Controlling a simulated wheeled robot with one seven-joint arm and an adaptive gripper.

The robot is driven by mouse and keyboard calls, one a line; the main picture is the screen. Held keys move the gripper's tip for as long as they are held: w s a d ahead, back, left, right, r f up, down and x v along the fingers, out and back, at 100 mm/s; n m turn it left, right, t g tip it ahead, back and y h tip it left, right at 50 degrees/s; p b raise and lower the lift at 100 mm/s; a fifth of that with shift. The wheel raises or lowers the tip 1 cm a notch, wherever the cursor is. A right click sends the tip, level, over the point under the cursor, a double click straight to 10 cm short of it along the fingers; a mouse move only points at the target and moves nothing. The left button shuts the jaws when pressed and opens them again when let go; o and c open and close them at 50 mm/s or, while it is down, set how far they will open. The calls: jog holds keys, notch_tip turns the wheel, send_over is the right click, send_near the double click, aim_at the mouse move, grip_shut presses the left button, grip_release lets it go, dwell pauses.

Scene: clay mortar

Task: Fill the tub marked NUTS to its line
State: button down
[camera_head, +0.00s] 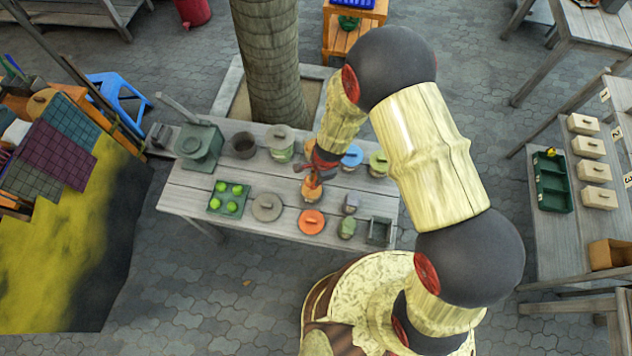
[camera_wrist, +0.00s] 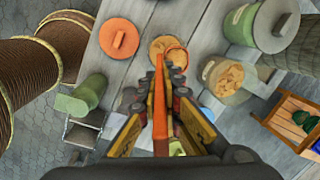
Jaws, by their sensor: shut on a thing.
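My gripper (camera_head: 316,174) is above the middle of the table. In the wrist view my gripper (camera_wrist: 160,100) is shut on the orange handle of a scoop (camera_wrist: 160,95). The scoop's red-rimmed end (camera_wrist: 177,57) is over or beside a small tub with tan contents (camera_wrist: 158,45); I cannot tell whether it touches them. That tub appears orange in the head view (camera_head: 311,190). An open jar of tan pieces (camera_wrist: 228,76) stands to the right in the wrist view. No NUTS marking or fill line can be read. The scoop's load is unclear.
An orange lid (camera_head: 312,222) lies nearer the front of the table (camera_head: 180,195). A green lidded pot (camera_head: 281,143), a blue-topped tub (camera_head: 352,156) and a green-topped tub (camera_head: 378,164) stand behind. A grey open box (camera_head: 380,232) is at the front right.

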jog(key=shift+d+f+b, duration=0.2)
jog(key=shift+f+b, duration=0.05)
jog(key=shift+b, duration=0.75)
jog(key=b, duration=0.2)
jog(key=d+y+b, duration=0.1)
jog(key=b, duration=0.2)
jog(key=shift+w+f+g, duration=0.15)
jog(key=shift+w+g, duration=0.1)
jog(key=shift+g, duration=0.05)
jog(key=w+d+f+g+y+b, duration=0.1)
jog(key=d+f+g+y+b, duration=0.1)
jog(key=y+b, duration=0.3)
jog(key=w+d+f+m+g+y+b, duration=0.1)
jog(key=d+y+b, duration=0.4)
jog(key=b, duration=0.8)
jog(key=shift+w+d+f+g+y, duration=0.2)
jog(key=shift+w+f+g+y, duration=0.25)
jog(key=shift+f, duration=0.95)
